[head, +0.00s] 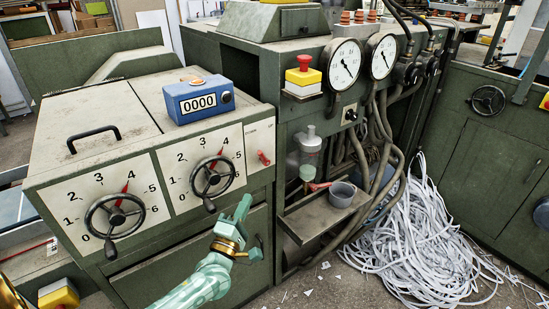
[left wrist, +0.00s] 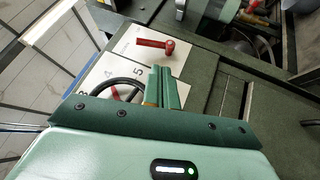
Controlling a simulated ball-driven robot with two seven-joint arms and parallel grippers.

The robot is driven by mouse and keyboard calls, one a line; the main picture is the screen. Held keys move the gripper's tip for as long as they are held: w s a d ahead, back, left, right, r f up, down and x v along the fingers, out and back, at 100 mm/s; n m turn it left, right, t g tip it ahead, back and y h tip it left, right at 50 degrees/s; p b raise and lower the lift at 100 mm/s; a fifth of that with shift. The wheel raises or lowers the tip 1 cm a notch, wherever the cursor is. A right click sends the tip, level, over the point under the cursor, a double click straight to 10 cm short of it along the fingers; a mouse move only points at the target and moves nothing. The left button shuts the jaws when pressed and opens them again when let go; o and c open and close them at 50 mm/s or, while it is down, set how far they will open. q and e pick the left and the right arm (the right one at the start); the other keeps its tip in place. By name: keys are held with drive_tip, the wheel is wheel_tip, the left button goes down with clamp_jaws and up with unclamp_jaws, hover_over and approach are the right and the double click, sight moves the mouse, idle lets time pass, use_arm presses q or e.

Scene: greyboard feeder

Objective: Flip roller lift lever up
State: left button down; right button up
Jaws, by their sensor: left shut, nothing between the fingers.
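The roller lift lever (head: 263,158) is a small red lever on a pale plate at the right end of the dial panel. In the head view its knob end sits low and to the right. In the left wrist view the lever (left wrist: 153,43) lies across its plate with the round knob at the right, beyond my fingertips. My left gripper (head: 244,203) is in front of the cabinet, below and left of the lever's plate's right edge, apart from the lever. Its green fingers (left wrist: 163,82) are together, with nothing between them. My right gripper is not in view.
Two dials with black handwheels (head: 211,176) (head: 115,216) are left of the lever. A blue counter (head: 198,100) sits on top of the cabinet. A shelf with a grey cup (head: 342,194), hoses and gauges is to the right. Paper strips (head: 420,240) heap on the floor.

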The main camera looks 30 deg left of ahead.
sight(261, 156)
use_arm(q)
drive_tip(key=n, duration=0.1)
drive_tip(key=a+r+n+y, duration=0.1)
drive_tip(key=n, duration=0.1)
drive_tip(key=shift+w+r+n+y, duration=0.1)
drive_tip(key=shift+n+y, duration=0.2)
drive_tip(key=b+x, duration=0.2)
drive_tip(key=x, duration=0.7)
drive_tip(key=shift+w+a+r, duration=0.1)
drive_tip(key=shift+w+r, duration=0.15)
drive_tip(key=shift+w, duration=0.1)
drive_tip(key=shift+r, duration=0.1)
